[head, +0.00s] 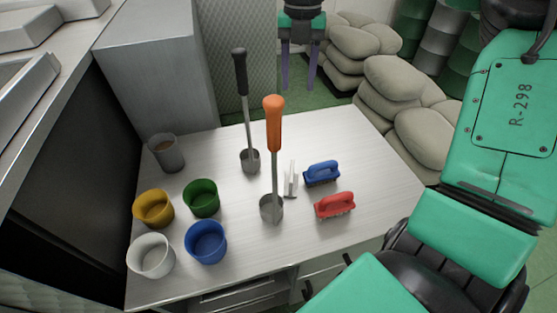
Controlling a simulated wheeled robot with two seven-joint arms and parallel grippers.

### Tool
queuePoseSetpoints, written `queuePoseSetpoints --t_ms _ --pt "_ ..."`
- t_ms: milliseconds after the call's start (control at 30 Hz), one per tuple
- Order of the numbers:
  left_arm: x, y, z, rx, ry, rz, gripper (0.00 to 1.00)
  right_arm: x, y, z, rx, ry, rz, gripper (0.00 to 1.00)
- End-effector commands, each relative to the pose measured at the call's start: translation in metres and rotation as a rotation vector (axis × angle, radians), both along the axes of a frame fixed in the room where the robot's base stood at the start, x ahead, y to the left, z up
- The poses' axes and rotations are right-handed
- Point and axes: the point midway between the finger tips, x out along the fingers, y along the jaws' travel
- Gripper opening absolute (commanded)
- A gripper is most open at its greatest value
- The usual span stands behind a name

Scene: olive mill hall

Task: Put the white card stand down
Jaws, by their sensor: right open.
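The small white card stand (291,182) stands upright on the metal table (345,235). It is just right of the orange-handled ladle (274,150) and left of the blue brush (322,172), with nothing gripping it. My right gripper (299,86) is at the top of the view, past the far edge of the table. Its two purple fingers point down, spread apart and empty, well away from the card stand. My left gripper is not in view.
A red brush (334,205) lies near the card stand. A black-handled ladle (246,120) stands behind. Yellow (153,208), green (201,198), blue (205,242), white (151,255) and grey (166,152) cups fill the left side. The table's right part is clear. Sacks (400,88) lie beyond.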

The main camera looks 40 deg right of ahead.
Motion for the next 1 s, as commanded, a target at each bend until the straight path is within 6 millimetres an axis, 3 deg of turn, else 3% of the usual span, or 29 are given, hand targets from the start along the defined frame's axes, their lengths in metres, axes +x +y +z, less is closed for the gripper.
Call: queuePoseSetpoints --t_ms 33,267,433,700,867,1000 --pt "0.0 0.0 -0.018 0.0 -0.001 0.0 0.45 0.0 0.0 -0.018 0.0 0.0 0.0 0.5" --pt "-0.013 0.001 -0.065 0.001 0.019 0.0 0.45 -0.001 0.0 -0.064 0.001 -0.001 0.0 0.5" --pt "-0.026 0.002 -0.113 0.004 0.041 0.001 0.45 -0.001 0.0 -0.111 0.001 0.0 0.0 0.5" --pt "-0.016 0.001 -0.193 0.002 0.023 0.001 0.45 -0.002 0.0 -0.191 0.001 -0.001 0.001 0.5" --pt "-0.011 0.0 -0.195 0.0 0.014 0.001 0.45 -0.002 0.0 -0.203 0.003 0.0 0.001 0.5" --pt "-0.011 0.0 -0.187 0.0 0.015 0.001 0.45 -0.003 0.0 -0.232 0.005 0.006 0.002 0.5"
